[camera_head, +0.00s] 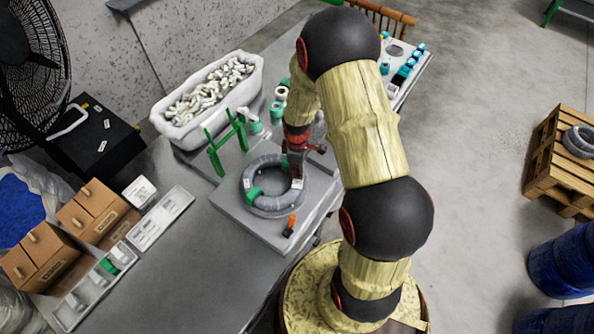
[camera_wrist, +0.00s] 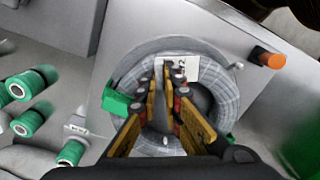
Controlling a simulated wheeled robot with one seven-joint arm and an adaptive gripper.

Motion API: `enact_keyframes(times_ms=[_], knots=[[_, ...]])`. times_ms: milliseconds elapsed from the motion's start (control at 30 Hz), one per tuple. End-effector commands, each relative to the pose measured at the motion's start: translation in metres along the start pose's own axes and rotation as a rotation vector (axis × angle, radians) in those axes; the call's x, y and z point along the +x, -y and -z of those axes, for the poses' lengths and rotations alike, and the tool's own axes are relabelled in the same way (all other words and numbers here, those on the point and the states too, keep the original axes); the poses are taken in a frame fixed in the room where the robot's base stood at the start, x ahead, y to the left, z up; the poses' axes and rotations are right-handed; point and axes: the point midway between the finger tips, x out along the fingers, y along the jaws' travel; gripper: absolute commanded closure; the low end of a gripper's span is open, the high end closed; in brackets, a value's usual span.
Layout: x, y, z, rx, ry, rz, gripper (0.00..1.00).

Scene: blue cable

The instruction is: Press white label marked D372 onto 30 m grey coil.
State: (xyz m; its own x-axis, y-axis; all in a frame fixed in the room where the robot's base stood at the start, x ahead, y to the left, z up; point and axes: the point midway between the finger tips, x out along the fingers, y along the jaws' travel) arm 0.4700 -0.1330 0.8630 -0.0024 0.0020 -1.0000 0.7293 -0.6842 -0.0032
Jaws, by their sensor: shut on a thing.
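The grey coil (camera_head: 270,208) lies flat on a light grey square plate (camera_head: 238,213), with a green band (camera_head: 252,195) on its left side. My gripper (camera_head: 295,172) is low over the far right part of the coil. In the wrist view my gripper (camera_wrist: 172,78) is shut on a white label (camera_wrist: 190,68) at its fingertips. The label lies over the coil (camera_wrist: 225,108); whether it touches the surface I cannot tell. Its print is too small to read, and the fingers hide part of it. A small white patch (camera_head: 297,184) shows below the gripper in the head view.
An orange and black tool (camera_head: 290,224) lies on the plate near the coil. A green stand (camera_head: 216,158) and a white tub of small pieces (camera_head: 207,95) are behind left. Green rolls (camera_wrist: 28,122) stand beside the plate. Cardboard boxes (camera_head: 98,212) and trays (camera_head: 160,218) are at left.

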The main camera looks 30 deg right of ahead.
Motion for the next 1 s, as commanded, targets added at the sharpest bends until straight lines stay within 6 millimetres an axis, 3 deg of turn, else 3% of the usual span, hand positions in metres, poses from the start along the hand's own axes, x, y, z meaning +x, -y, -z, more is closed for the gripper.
enact_keyframes(times_ms=[867, 900, 1000], knots=[[0.0031, 0.0005, -0.0002, 0.0, 0.0, 0.001, 1.0], [0.0032, 0.0006, -0.0003, 0.0, 0.001, 0.001, 0.91], [0.0031, 0.0006, -0.0003, 0.0, 0.001, 0.001, 0.86]])
